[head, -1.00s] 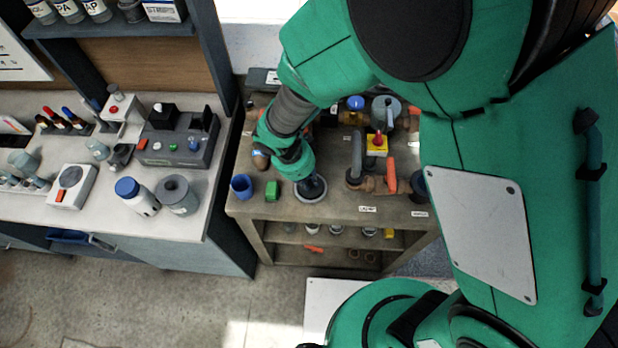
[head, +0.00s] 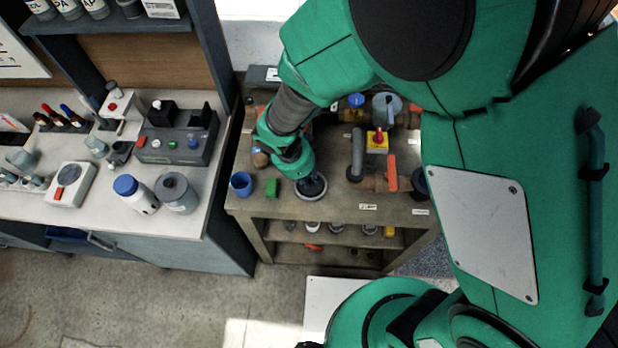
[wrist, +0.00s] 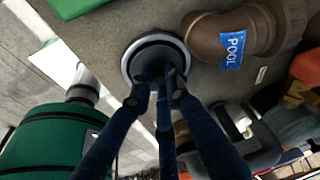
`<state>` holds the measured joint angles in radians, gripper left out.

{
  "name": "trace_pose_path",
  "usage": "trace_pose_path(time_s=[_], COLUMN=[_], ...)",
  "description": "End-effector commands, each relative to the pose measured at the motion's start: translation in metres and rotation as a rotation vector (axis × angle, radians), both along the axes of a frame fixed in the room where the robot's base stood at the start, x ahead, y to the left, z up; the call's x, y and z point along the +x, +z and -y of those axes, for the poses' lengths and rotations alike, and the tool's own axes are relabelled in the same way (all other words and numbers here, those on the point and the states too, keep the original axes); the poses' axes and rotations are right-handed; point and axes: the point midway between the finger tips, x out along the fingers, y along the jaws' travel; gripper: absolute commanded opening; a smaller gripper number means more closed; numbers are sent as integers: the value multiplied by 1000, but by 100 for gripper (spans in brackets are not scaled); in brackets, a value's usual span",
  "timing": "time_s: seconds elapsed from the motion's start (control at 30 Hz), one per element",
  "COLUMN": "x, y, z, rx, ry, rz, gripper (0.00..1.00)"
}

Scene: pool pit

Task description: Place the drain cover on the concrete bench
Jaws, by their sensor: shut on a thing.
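The drain cover (head: 312,191) looks like a round dark disc with a pale grey rim. It is at the front edge of the concrete bench (head: 335,207), right of a green block. My gripper (head: 308,180) comes down over it from above. In the wrist view my gripper's fingers (wrist: 160,76) are shut on the middle of the drain cover (wrist: 150,40), whose rim shows around them. It looks level and on or very close to the bench top (wrist: 110,25); I cannot tell if it touches. The fingers hide its centre.
A blue cup (head: 241,184) and the green block (head: 272,188) stand to its left. Brown pipes (head: 372,180) with valves and a red-topped yellow switch (head: 377,141) crowd the right. A lab counter (head: 120,215) with instruments stands at left. Open shelves lie below the bench top.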

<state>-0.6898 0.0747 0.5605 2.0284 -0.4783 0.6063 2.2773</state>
Motion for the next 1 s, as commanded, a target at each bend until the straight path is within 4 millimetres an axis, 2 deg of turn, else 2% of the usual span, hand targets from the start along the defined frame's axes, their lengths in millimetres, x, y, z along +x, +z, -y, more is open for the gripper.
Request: trace_pose_path(time_s=[0.07,0.1,0.2,0.67,0.87,1.0], x=[0,0,0,0,-2,-4], y=[-2,-1,-1,4,22,41], z=[0,0,0,-1,-7,-12], rx=[0,0,0,0,2,3], ry=[0,0,0,0,1,0], rz=[0,0,0,1,2,3], gripper=[0,22,38,38,38,38])
